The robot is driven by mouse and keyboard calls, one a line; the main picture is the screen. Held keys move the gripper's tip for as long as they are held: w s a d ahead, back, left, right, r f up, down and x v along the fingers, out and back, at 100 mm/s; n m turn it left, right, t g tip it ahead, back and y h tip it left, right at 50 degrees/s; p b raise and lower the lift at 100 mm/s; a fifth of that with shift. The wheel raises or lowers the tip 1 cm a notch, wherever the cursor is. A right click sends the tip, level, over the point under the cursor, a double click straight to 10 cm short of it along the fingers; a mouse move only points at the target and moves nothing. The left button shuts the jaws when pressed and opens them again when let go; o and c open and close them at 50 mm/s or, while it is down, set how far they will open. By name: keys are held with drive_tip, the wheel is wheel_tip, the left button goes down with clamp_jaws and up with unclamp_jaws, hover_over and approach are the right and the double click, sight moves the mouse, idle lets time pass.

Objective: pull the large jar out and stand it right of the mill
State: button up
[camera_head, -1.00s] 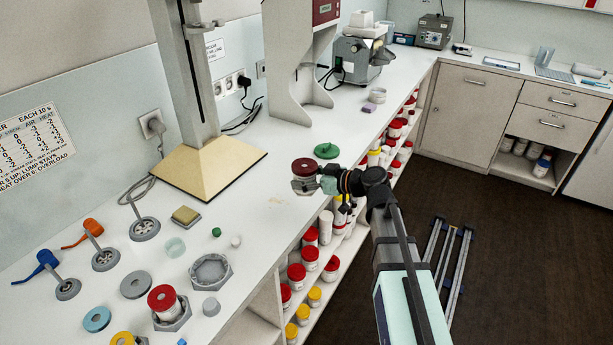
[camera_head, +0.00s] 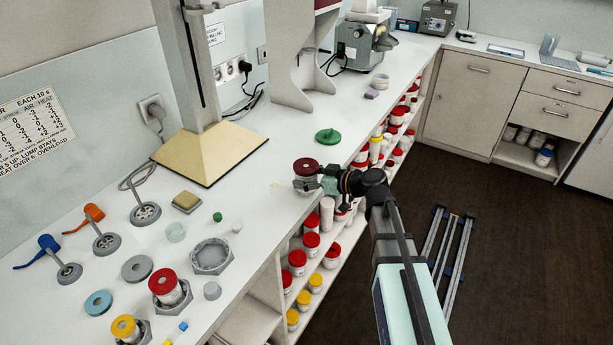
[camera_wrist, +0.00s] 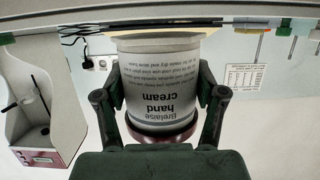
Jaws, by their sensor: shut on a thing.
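A jar with a dark red lid (camera_head: 304,167) is held upright at the front edge of the white counter. In the wrist view, the white jar (camera_wrist: 160,85) fills the middle, with its "hand cream" label upside down and its lid low in the picture. My gripper (camera_head: 328,178) is shut on it, one finger on each side. I cannot tell whether the jar's base touches the counter. A tall white stand (camera_head: 290,50) with a red panel and a grey machine (camera_head: 360,48) stand behind; I cannot tell which one is the mill.
A green disc (camera_head: 328,136) lies just beyond the jar. An empty hexagonal holder (camera_head: 228,262) and another red-lidded jar (camera_head: 165,284) in a holder are at the near left. Shelves of jars lie below the counter edge. A cream-based column (camera_head: 222,160) stands at left.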

drive_tip(key=shift+f+b, duration=0.55)
drive_tip(key=shift+b, duration=0.45)
drive_tip(key=o, duration=1.4)
drive_tip(key=shift+c, duration=0.2)
drive_tip(key=shift+b+v, duration=1.15)
drive_tip(key=shift+v, duration=2.85)
